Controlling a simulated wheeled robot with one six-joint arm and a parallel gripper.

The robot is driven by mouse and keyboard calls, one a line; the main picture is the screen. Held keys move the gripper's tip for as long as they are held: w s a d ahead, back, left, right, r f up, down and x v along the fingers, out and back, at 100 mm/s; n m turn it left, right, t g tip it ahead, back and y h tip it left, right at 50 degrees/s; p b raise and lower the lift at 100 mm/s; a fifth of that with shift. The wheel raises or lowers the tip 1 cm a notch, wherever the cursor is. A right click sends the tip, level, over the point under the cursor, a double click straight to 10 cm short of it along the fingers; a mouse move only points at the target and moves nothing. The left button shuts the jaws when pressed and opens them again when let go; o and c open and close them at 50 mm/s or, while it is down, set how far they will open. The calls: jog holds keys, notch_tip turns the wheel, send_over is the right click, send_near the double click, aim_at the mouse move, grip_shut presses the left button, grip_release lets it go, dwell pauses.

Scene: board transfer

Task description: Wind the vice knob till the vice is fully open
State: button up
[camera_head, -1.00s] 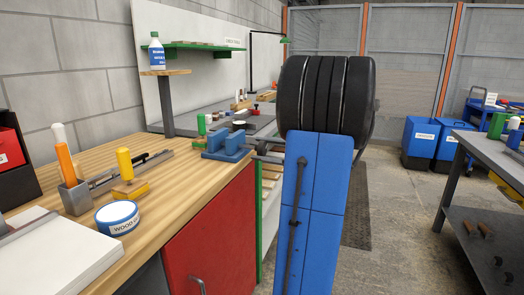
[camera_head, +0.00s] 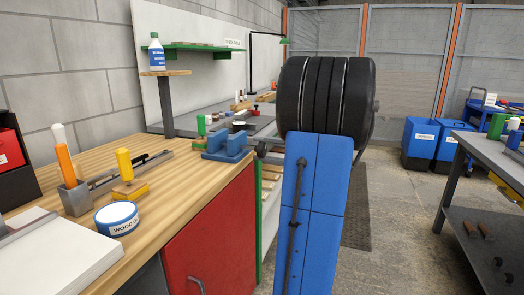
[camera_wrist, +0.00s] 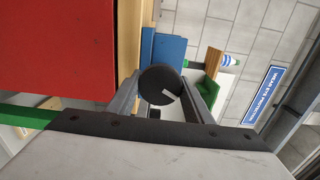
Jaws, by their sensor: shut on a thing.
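The blue vice (camera_head: 226,146) sits at the right edge of the wooden bench in the head view, with a gap showing between its two jaws. It shows as blue blocks in the wrist view (camera_wrist: 168,50). The vice knob (camera_wrist: 158,84) is a dark round disc with a white mark, seen end-on in the wrist view. My gripper (camera_wrist: 163,90) is shut on the knob, one finger on each side of it. In the head view the knob and most of my gripper are hidden or too small to make out beside my blue arm.
The wooden bench (camera_head: 190,185) has a red cabinet front (camera_head: 215,235) close to my arm. A wood glue tin (camera_head: 117,218), a yellow-handled tool (camera_head: 125,165) and a pot of tools (camera_head: 75,198) stand to the left of the vice. The floor (camera_head: 400,215) on the right is open.

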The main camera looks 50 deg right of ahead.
jog(key=shift+f, duration=0.1)
dwell(0.4)
jog(key=o, duration=1)
jog(key=v, duration=1.7)
jog(key=shift+s+d, duration=0.15)
jog(key=shift+s, duration=0.1)
